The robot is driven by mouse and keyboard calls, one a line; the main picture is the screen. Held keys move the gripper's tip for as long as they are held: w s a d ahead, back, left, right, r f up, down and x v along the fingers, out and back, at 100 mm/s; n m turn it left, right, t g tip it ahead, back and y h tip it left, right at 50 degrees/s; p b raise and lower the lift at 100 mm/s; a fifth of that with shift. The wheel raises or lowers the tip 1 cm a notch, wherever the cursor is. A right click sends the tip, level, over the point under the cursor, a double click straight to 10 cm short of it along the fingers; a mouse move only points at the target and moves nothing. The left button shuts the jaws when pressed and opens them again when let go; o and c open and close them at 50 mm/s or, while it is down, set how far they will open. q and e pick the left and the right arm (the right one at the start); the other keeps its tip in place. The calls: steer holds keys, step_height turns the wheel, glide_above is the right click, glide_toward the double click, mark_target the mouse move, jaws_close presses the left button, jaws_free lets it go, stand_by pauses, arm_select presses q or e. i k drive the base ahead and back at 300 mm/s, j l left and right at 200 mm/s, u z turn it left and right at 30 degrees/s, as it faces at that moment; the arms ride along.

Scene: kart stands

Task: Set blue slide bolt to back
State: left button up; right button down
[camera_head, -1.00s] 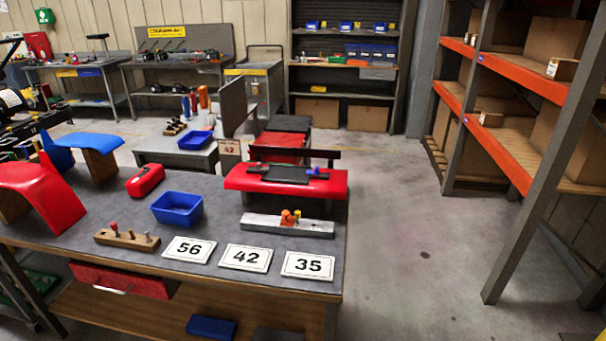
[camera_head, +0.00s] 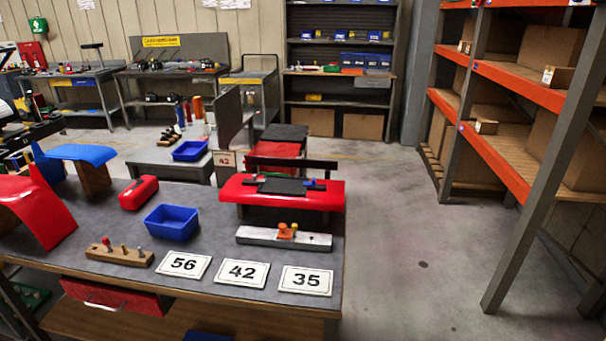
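A red kart panel (camera_head: 233,192) stands at the back right of the near workbench. A black plate (camera_head: 285,186) lies on top of it. In front, a grey metal bar (camera_head: 262,237) carries an orange knob (camera_head: 284,229). Neither of my grippers is in view.
The workbench (camera_head: 218,225) also holds a blue bin (camera_head: 171,222), a red case (camera_head: 138,192), a wooden block with pegs (camera_head: 119,254) and number cards 56, 42 and 35 (camera_head: 306,280). A tall orange shelf rack (camera_head: 515,85) stands right. The floor (camera_head: 420,225) between is clear.

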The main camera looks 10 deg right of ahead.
mark_target(312, 184)
steer(key=i+l+u, duration=0.1)
steer(key=i+u, duration=0.3)
steer(key=i, duration=0.55)
